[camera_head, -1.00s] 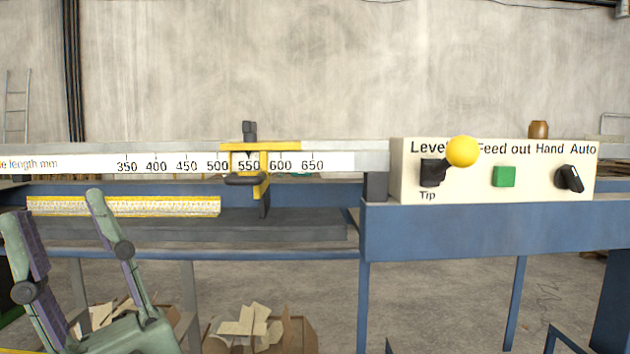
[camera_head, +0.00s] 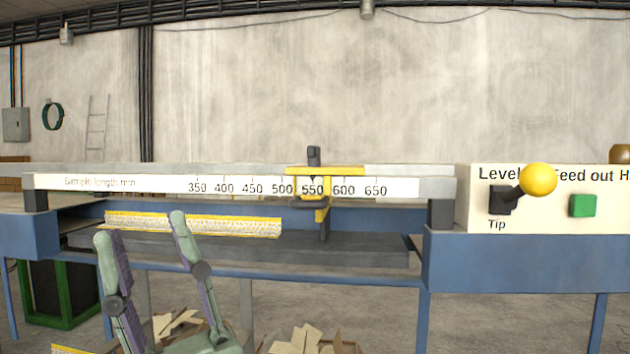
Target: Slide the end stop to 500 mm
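The end stop (camera_head: 325,171) is a yellow bracket with a dark knob on top and a dark handle in front. It sits on the rail, its pointer around the 550 mark of the white length scale (camera_head: 130,184). The 500 mark lies just left of the bracket. My gripper (camera_head: 138,228), green-grey with purple finger pads, is open and empty at the lower left. Its fingers point up, in front of the machine and left of the end stop, apart from it.
A yellow-edged strip (camera_head: 200,224) lies on the dark bed below the rail. The control box (camera_head: 560,225) with a yellow-ball lever (camera_head: 537,180) and green button (camera_head: 582,205) stands at the right. Cardboard scraps (camera_head: 300,340) lie below the machine. The rail left of the stop is clear.

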